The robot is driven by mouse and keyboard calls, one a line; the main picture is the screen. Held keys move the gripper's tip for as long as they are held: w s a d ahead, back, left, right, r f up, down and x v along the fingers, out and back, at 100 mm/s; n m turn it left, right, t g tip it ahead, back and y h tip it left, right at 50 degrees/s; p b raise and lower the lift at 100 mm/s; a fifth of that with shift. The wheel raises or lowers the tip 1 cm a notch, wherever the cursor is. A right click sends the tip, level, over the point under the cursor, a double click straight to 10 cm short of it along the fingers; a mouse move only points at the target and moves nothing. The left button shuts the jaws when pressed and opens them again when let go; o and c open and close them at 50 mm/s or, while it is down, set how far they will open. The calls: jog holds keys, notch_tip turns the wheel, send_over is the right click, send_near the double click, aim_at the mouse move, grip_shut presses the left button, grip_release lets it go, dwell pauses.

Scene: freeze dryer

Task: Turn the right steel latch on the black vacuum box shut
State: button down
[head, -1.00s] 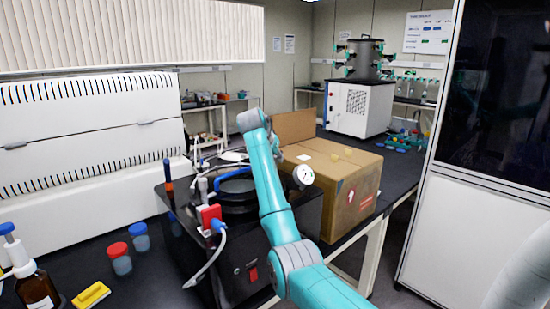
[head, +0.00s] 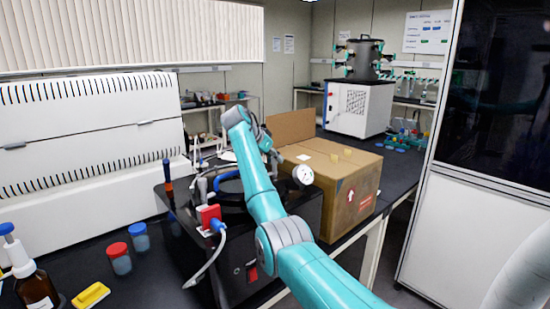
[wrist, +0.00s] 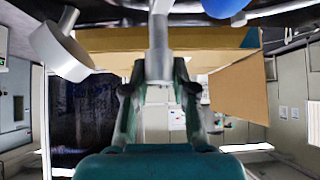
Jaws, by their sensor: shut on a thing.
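The black vacuum box (head: 228,283) stands on the dark bench in the head view, with a round black top and a blue ring (head: 226,184). The bar runs up from between the fingertips. Its far end is cut off by the picture's edge.
A white round gauge (head: 303,174) sits just right of my arm; its grey body also shows in the wrist view (wrist: 60,50). A cardboard box (head: 345,190) stands close on the right. A red fitting with a cable (head: 209,217) is at the box's front left. Red- and blue-capped jars stand left.

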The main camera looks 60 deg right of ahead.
jog(key=c, duration=0.9)
grip_release()
jog(key=shift+a+r, duration=0.1)
jog(key=v, duration=1.1)
jog(key=shift+a+r, duration=0.25)
jog(key=shift+a, duration=0.05)
